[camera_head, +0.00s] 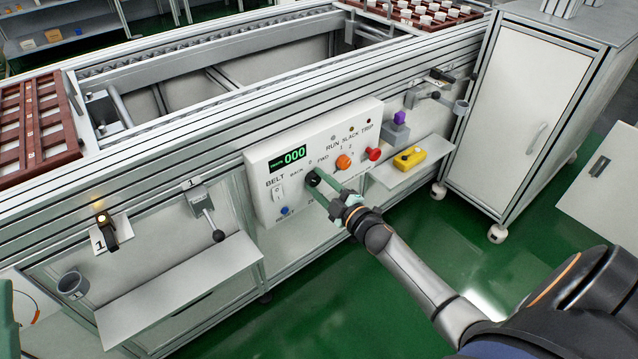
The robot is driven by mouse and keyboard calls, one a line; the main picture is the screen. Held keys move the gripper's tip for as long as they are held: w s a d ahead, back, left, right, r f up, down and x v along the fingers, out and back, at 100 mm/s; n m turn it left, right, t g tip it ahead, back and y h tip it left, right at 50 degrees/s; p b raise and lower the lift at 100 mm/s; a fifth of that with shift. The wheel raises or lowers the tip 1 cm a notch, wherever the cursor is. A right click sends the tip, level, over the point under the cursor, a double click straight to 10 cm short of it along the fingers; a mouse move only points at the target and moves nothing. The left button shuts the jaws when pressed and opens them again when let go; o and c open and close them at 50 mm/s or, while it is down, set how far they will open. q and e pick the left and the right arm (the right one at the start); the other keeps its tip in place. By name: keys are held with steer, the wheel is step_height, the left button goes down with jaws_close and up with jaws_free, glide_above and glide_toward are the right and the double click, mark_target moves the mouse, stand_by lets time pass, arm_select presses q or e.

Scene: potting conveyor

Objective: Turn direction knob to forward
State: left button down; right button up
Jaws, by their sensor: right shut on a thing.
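The white control panel (262,165) is on the front of the conveyor, with a green display reading 000. The black direction knob (312,179) sits below the display, near the FWD label. My right gripper (321,184) reaches in from the lower right, with its green fingers shut on the knob. The fingers partly hide the knob, so I cannot tell exactly where its pointer aims. A green part at the far left edge (7,322) seems to be my left gripper, mostly cut off; its fingers do not show.
The panel also has a white belt switch (278,193), a blue reset button (285,211), an orange knob (343,162) and a red button (374,154). A yellow box (409,158) lies on a shelf to the right. A lever (206,212) stands to the left.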

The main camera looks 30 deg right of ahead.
jaws_close()
